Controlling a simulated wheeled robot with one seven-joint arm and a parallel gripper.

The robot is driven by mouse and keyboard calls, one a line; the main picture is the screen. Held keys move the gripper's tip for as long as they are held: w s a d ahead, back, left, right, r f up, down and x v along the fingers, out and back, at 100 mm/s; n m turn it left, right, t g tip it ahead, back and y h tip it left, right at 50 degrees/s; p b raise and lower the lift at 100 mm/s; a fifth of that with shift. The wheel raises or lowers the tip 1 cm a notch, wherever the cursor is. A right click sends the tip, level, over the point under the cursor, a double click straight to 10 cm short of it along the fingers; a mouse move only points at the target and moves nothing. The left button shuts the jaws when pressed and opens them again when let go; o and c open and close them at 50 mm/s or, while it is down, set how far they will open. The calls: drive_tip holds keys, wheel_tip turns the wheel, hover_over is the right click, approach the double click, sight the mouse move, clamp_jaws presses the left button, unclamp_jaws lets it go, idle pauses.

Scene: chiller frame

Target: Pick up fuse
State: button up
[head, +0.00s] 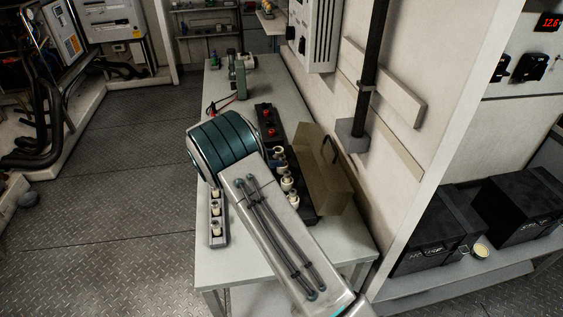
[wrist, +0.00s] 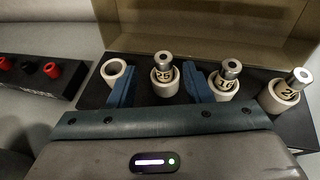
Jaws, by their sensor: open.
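In the wrist view, several fuses with metal caps stand in white round sockets on a black block (wrist: 143,108). The fuse marked 25 (wrist: 163,61) lies between the two blue fingers of my open gripper (wrist: 160,84), with visible space around it. Two more fuses stand to its right, a middle one (wrist: 230,68) and a far-right one (wrist: 297,77). An empty white socket (wrist: 114,72) is left of the left finger. In the head view my arm hides the gripper; part of the black block (head: 304,211) shows beside it.
A brown box-like cover with a black handle (head: 322,178) stands close behind the block. A narrow grey rack with white-topped pieces (head: 217,232) is on the table's left edge. A black strip with red knobs (head: 266,121) lies further back. The near tabletop (head: 236,262) is clear.

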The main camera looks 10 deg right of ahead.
sight(283, 159)
drive_tip(key=p+x, duration=0.1)
drive_tip(key=x, duration=0.3)
drive_tip(key=shift+s+d+f, duration=0.1)
drive_tip(key=shift+s+d, duration=0.05)
drive_tip(key=shift+d, duration=0.05)
clamp_jaws()
